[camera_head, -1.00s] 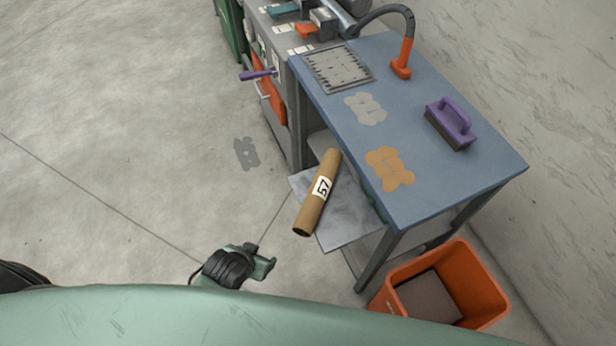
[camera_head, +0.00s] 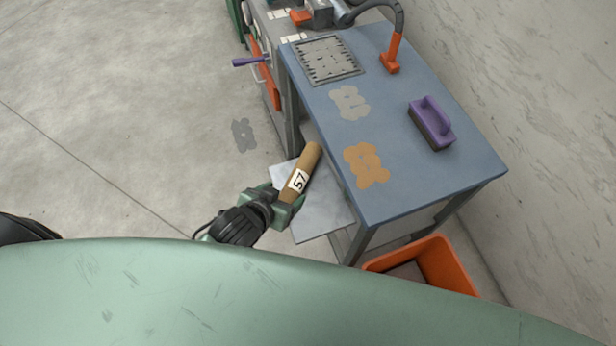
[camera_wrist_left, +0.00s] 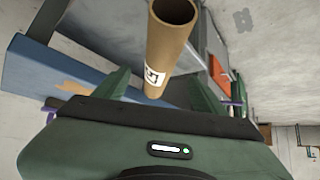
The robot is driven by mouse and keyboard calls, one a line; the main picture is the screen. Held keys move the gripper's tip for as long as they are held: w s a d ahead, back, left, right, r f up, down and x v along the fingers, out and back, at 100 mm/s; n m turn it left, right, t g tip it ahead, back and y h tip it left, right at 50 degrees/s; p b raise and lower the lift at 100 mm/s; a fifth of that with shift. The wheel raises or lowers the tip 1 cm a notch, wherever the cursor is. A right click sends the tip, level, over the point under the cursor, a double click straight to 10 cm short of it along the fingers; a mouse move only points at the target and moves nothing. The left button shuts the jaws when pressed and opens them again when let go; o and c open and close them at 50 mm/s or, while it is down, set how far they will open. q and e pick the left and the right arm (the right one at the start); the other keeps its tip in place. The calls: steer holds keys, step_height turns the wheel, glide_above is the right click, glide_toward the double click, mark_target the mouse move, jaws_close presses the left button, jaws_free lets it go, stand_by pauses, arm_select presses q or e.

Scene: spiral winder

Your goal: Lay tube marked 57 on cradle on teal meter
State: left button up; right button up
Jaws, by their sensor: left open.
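The brown cardboard tube marked 57 (camera_head: 312,160) lies on a light grey shelf (camera_head: 325,222) that sticks out from under the blue bench. My left gripper (camera_head: 284,203) is at the tube's near end, its jaws open. In the left wrist view the tube (camera_wrist_left: 168,48) stands between the two green fingers (camera_wrist_left: 160,88), with its hollow end toward the top and its label partly turned away. I cannot tell whether a finger touches it. No teal meter or cradle can be made out clearly. My right gripper is not in view.
The blue bench (camera_head: 420,180) carries a purple-handled brush (camera_head: 431,122), a grey grid plate (camera_head: 326,60) and an orange-based hose (camera_head: 391,55). An orange bin (camera_head: 440,262) stands at its near right. A purple lever (camera_head: 250,61) juts from the machine. Floor at left is clear.

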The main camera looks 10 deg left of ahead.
mark_target(291, 187)
arm_select(q)
steer(key=shift+w+d+f, duration=0.3)
steer(key=shift+w+f, duration=0.05)
steer(key=shift+w, duration=0.15)
steer(key=shift+w+d+f, duration=0.25)
steer(key=shift+w+f, duration=0.1)
steer(key=shift+w, duration=0.1)
steer(key=shift+w+a+f, duration=0.1)
steer(key=shift+w+f, duration=0.1)
steer(key=shift+w+a+f+p, duration=0.15)
steer(key=shift+w+f+p, duration=0.5)
steer(key=shift+w+f, duration=0.15)
steer(key=shift+x, duration=1.1)
steer(key=shift+w+f, duration=0.2)
steer(key=shift+w, duration=0.05)
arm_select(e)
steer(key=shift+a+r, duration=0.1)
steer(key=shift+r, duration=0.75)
arm_select(q)
jaws_close()
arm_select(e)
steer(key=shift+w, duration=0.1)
